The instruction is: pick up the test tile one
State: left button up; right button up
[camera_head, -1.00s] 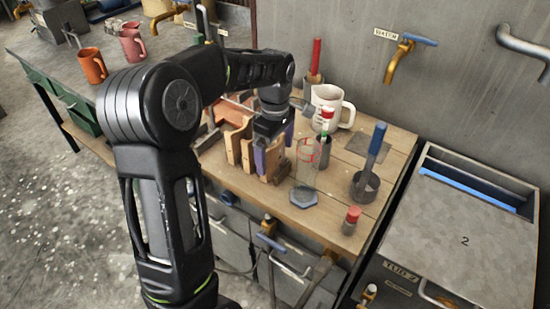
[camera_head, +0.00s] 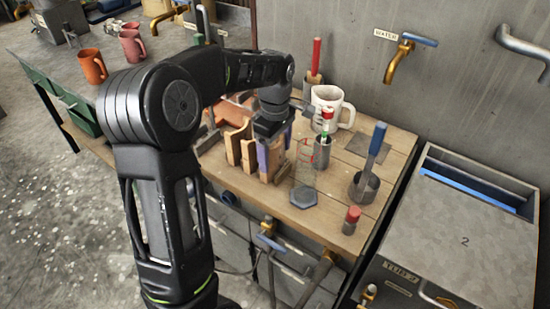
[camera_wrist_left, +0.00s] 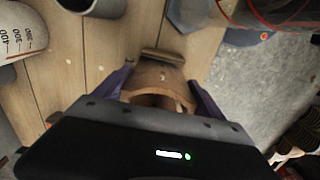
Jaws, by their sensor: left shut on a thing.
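A brown tile (camera_wrist_left: 160,78) with a curved lower edge sits between the purple fingers in the left wrist view, and I take it as test tile one. My left gripper (camera_wrist_left: 163,92) is shut on it. In the head view the left gripper (camera_head: 274,153) points down at the right end of a row of upright tan tiles (camera_head: 238,148). The held tile (camera_head: 276,158) is partly hidden there by the fingers. I cannot tell whether its bottom is clear of the bench. My right gripper is not in view.
A glass cylinder with a hexagonal foot (camera_head: 303,196) stands close right of the gripper. Behind are a white mug (camera_head: 331,107) and a grey tube (camera_head: 322,152). A cup with a blue-handled tool (camera_head: 365,187) and a red-capped item (camera_head: 351,220) stand near the right edge.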

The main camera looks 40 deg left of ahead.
pick_arm(q)
jog(key=shift+r, duration=0.1)
notch_tip(320, 180, up, 10)
dwell(0.5)
jog(key=shift+w, duration=0.1)
dwell(0.5)
